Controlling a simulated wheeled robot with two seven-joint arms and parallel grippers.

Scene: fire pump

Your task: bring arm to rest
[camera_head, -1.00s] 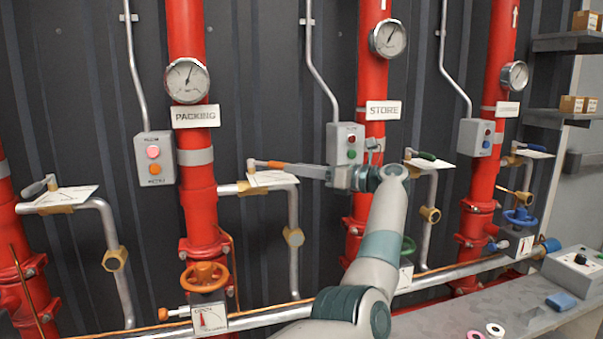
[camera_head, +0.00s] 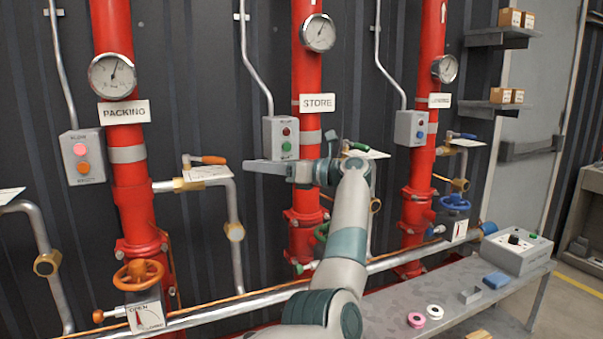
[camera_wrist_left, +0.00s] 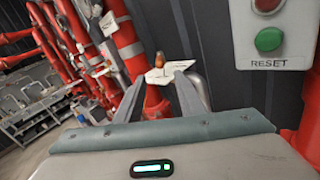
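My left gripper (camera_head: 248,167) points left in the head view, in front of the wall and left of the STORE pipe (camera_head: 303,80). Its tips are apart from the orange-handled lever (camera_head: 210,160) by the PACKING pipe. In the left wrist view my left gripper (camera_wrist_left: 160,85) shows two separated fingers with nothing held between them. An orange-tipped lever (camera_wrist_left: 159,60) shows beyond the gap. My left arm hides part of the STORE pipe and its lower valve. My right gripper is not in view.
Red pipes carry gauges and an orange handwheel (camera_head: 138,275). A button box (camera_head: 281,138) is near my gripper and shows large in the wrist view (camera_wrist_left: 270,35). A grey bench (camera_head: 455,300) at lower right holds a control box (camera_head: 517,252) and small parts.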

